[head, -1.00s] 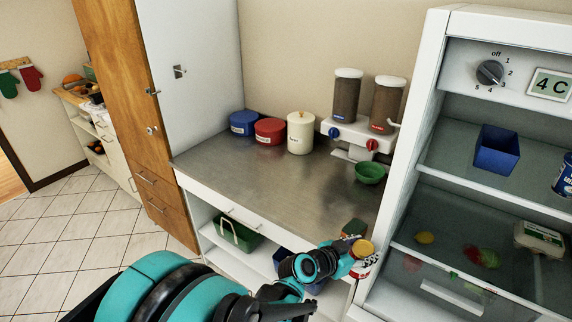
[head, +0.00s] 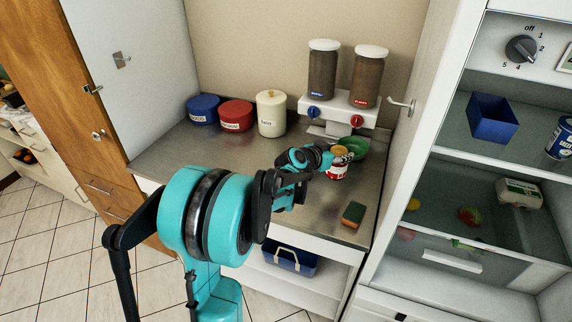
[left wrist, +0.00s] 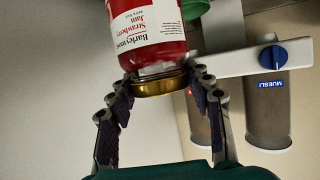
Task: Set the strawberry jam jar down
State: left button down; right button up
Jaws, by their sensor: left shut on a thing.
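The strawberry jam jar (left wrist: 150,40) has red contents, a white label and a gold lid (left wrist: 160,84). In the head view the jar (head: 336,171) is over the steel counter (head: 230,150), just in front of the green bowl (head: 356,147). My left gripper (left wrist: 158,88) is shut on the jar at its lid; in the head view the left gripper (head: 335,158) partly covers the jar's top. I cannot tell whether the jar's base touches the counter. My right gripper is not in view.
The two-tube dispenser (head: 340,108) stands behind the bowl. Blue, red and cream canisters (head: 270,113) stand at the back left. A sponge (head: 353,213) lies near the front right of the counter. The open fridge (head: 470,180) is at the right.

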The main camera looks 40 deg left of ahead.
pick_arm(q)
jog(key=shift+s+a+f+b, duration=0.85)
jog(key=shift+a+f, duration=0.55)
jog(key=shift+f, duration=0.3)
jog(key=shift+s+a+f+b, duration=0.7)
jog(key=shift+s+a+f, duration=0.2)
jog(key=shift+a+f, duration=0.65)
jog(key=shift+s+a+f+b, duration=0.85)
jog(key=shift+a+f, duration=0.45)
jog(key=shift+f, duration=0.5)
jog(key=shift+s+r, duration=0.1)
jog(key=c, duration=0.7)
grip_release()
jog(key=shift+f, duration=0.2)
